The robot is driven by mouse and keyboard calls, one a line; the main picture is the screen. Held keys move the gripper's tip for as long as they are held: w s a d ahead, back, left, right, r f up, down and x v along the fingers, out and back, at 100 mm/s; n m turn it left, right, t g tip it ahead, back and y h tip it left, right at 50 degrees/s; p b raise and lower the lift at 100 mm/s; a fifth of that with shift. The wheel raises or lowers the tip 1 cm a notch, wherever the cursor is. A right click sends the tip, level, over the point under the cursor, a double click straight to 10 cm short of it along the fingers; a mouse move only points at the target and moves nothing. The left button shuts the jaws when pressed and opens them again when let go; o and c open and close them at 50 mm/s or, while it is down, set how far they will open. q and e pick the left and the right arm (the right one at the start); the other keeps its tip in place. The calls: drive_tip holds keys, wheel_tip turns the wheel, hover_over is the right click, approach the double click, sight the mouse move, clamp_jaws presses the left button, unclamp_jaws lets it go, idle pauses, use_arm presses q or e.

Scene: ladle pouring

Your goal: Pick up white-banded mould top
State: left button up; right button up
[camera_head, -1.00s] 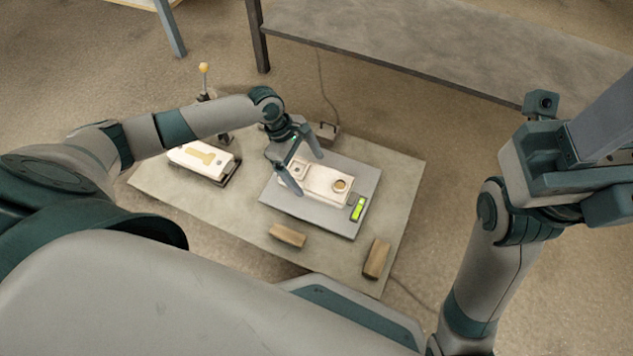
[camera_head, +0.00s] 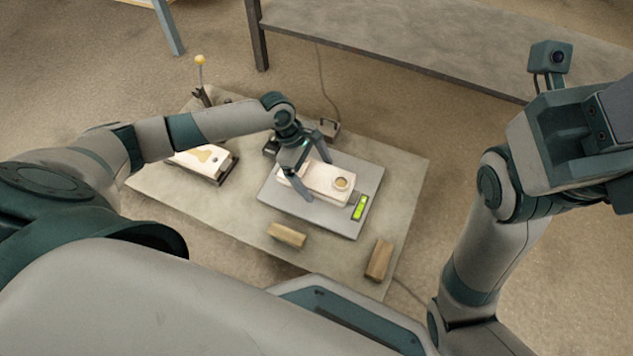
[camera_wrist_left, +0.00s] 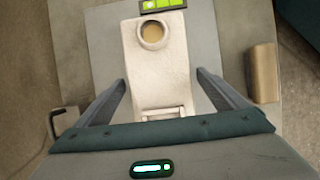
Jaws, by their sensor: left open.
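A white mould piece (camera_head: 328,182) with a round tan-filled opening lies on a grey plate (camera_head: 278,200) on the low board. It also shows in the left wrist view (camera_wrist_left: 158,75), between the fingers. A band on it is partly hidden by the gripper. My left gripper (camera_head: 317,180) is open. Its fingers stand on either side of the white piece, with a gap on each side in the left wrist view (camera_wrist_left: 163,85). A second white mould part (camera_head: 196,160) with a tan patch lies at the left of the board. My right gripper (camera_head: 600,140) is at the right edge; its jaws cannot be made out.
Two wooden blocks (camera_head: 287,235) (camera_head: 379,260) lie at the board's front. A green display (camera_head: 360,207) sits at the plate's right. A yellow-knobbed upright (camera_head: 201,62) stands at back left, and a grey bench (camera_head: 420,45) behind.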

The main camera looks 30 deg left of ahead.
use_arm(q)
drive_tip(key=shift+f, duration=0.1)
idle(0.4)
drive_tip(key=c, duration=1.8)
drive_tip(key=shift+d, duration=0.1)
drive_tip(key=shift+c, duration=1)
drive_tip(key=shift+r, duration=0.2)
